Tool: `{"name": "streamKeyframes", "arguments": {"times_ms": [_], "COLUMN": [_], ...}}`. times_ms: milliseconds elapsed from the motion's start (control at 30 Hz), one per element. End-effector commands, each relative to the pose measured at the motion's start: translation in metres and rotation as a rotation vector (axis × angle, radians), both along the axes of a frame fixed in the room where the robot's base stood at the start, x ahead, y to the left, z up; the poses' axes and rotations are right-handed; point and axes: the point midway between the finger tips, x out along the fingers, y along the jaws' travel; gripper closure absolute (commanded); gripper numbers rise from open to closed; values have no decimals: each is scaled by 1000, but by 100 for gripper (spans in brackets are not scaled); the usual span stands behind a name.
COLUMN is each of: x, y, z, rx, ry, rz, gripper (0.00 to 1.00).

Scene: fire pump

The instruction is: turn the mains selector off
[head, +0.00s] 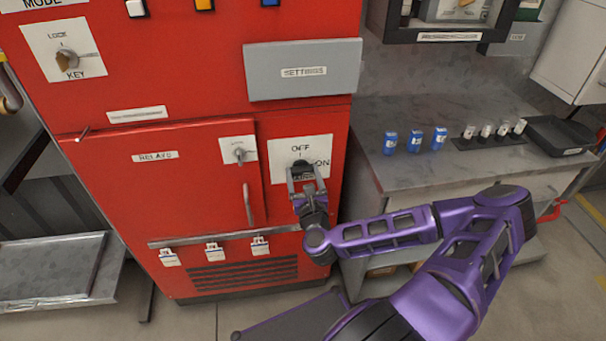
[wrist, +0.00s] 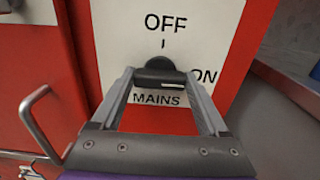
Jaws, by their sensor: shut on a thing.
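The mains selector (wrist: 160,70) is a black knob on a white plate (wrist: 115,30) on the red cabinet. The plate reads OFF above the knob, ON to its right and MAINS below. The knob's bar lies crosswise, with a pale mark at its right end, on the ON side. My gripper (wrist: 160,80) is shut on the knob, one finger at each end of the bar. In the head view, my gripper (head: 302,172) covers part of the selector and the plate (head: 285,145).
Left of the plate is the RELAYS door (head: 160,190) with a small key switch (head: 239,153) and a bar handle (head: 248,205). A grey SETTINGS panel (head: 303,90) juts out above. At right, a grey bench (head: 390,180) holds blue and white items and a black tray (head: 563,135).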

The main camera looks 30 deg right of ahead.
Motion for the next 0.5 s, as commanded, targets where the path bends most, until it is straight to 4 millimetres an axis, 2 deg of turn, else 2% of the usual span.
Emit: {"name": "streamKeyframes", "arguments": {"times_ms": [267, 500], "x": [1, 1], "y": [0, 0], "z": [1, 2], "rx": [-117, -314], "ry": [32, 87], "rz": [0, 0], "gripper": [78, 78]}}
